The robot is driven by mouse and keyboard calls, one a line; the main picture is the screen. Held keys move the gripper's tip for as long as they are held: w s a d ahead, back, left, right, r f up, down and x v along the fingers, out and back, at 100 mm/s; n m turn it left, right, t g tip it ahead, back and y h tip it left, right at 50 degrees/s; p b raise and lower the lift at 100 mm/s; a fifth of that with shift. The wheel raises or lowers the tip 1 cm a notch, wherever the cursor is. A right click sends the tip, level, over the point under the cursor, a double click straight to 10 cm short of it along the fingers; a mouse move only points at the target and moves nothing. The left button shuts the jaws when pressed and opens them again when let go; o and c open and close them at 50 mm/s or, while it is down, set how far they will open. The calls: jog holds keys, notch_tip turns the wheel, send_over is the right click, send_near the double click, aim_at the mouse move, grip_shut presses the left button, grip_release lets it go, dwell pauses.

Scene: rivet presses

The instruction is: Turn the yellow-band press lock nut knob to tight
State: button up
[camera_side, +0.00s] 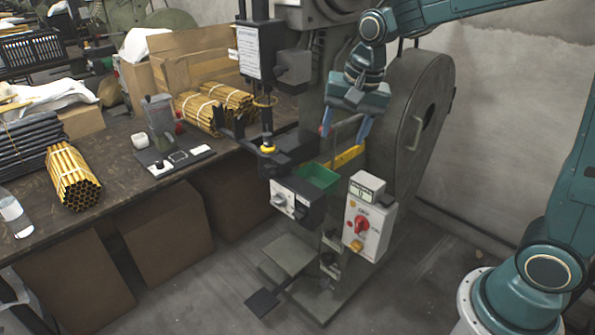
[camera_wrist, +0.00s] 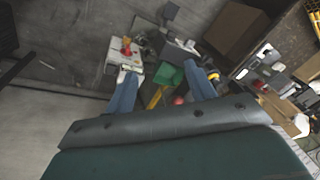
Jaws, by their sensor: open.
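The press (camera_side: 312,85) stands in the middle of the side view, with a yellow ring (camera_side: 267,149) low on its dark vertical rod. A yellow bar (camera_side: 347,158) shows to the right of that, beside a green bin (camera_side: 317,176). The bin also shows in the wrist view (camera_wrist: 169,76). A small red round part (camera_wrist: 179,100) sits between my fingers in the wrist view; I cannot tell whether it is the lock nut knob. My gripper (camera_side: 345,126) is open and empty, above and right of the bin. In the wrist view its fingers (camera_wrist: 162,75) point toward the press.
A control box (camera_side: 369,217) with a red knob stands at the press front, beside a smaller white-faced box (camera_side: 291,201). A large wheel guard (camera_side: 412,120) is close right of my gripper. The workbench (camera_side: 120,190) at left carries bundled tubes (camera_side: 73,177).

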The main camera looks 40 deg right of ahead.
jog(key=w+f+m+g, duration=0.1)
jog(key=w+f+m, duration=0.3)
jog(key=w+f, duration=0.35)
jog(key=m+g, duration=0.1)
jog(key=m, duration=0.3)
send_over(298, 214)
notch_tip(298, 214, down, 10)
jog(key=shift+s+r, duration=0.15)
jog(key=shift+s, duration=0.25)
jog(key=f, duration=1.3)
jog(key=shift+w+f, duration=0.35)
jog(key=shift+f, duration=0.05)
jog(key=c, duration=1)
